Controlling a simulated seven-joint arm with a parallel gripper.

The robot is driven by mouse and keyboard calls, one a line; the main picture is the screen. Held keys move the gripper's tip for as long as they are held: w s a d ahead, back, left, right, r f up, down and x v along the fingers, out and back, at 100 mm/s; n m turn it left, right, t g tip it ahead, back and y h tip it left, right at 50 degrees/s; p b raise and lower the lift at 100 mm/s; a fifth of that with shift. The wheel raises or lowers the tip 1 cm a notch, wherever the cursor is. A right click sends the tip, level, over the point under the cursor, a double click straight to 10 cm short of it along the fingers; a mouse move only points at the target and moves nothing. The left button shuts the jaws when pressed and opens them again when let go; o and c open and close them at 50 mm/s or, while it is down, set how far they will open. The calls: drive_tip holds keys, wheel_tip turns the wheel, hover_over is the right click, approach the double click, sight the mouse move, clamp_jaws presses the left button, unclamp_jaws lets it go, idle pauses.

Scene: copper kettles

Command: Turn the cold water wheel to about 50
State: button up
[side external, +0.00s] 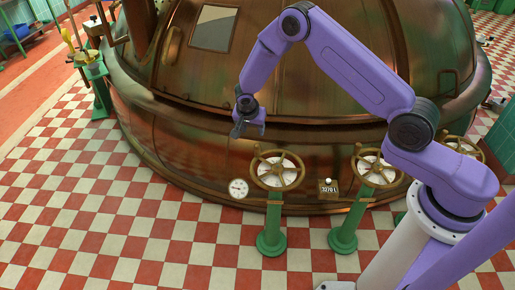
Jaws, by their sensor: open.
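Several brass handwheels stand on green pedestals in front of the copper kettle. My gripper (249,131) is open and empty. It appears above and left of the left wheel in the picture, in front of the kettle wall, apart from the wheel.
The copper kettle (190,135) fills the back. A round white gauge (238,188) sits left of the left wheel, and a small plate reading about 3270 L (328,189) is between two wheels. The red and white tiled floor (110,225) is clear at the front left.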

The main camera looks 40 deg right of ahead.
sight(257, 146)
drive_tip(key=x, duration=1.7)
drive_tip(key=shift+s, duration=0.1)
clamp_jaws()
